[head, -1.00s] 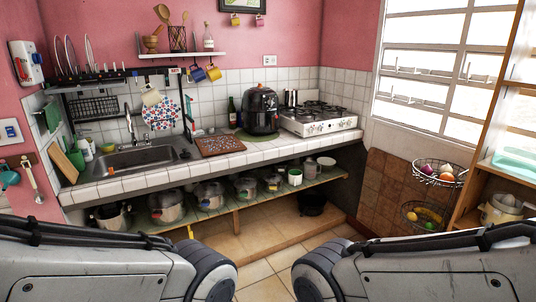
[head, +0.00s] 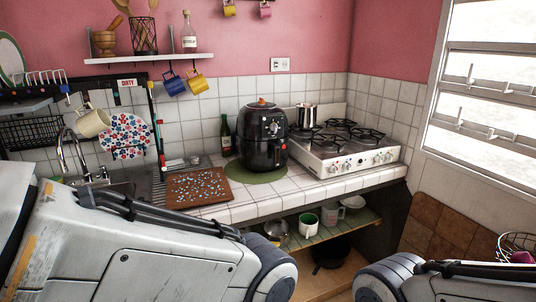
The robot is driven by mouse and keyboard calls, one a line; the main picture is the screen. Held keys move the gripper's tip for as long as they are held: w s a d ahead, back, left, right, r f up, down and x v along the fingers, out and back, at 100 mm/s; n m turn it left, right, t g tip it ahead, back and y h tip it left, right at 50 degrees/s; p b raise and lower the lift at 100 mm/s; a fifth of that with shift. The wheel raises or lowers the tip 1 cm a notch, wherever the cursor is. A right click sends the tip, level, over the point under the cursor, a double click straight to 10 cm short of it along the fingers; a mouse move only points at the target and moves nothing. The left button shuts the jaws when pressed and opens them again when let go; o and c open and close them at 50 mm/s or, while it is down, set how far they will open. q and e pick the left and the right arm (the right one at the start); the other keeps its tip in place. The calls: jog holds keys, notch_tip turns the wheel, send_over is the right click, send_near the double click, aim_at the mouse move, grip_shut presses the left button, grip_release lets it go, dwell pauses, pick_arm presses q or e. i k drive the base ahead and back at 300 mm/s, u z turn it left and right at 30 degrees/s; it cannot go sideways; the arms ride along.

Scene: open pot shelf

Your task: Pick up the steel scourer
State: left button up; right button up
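I cannot make out a steel scourer in the head view. The tiled counter (head: 300,199) runs along the back wall. The sink (head: 118,184) at its left end is mostly hidden behind my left arm, with the curved tap (head: 75,150) showing above it. A small pale item (head: 174,163) lies by the drainboard, too small to identify. Only the upper links of my two arms show, low in the picture at left and right. Neither gripper is in view.
A brown speckled board (head: 198,188) lies right of the sink. A black air fryer (head: 263,140) stands on a green mat (head: 256,176), beside a white stove (head: 345,155). Pots and cups stand on the lower shelf (head: 330,232). A wire basket (head: 520,243) is at far right.

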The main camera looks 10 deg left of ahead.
aim_at(195, 159)
jog(key=u, duration=0.7)
jog(key=i, duration=1.4)
jog(key=u, duration=0.95)
jog(key=i, duration=0.6)
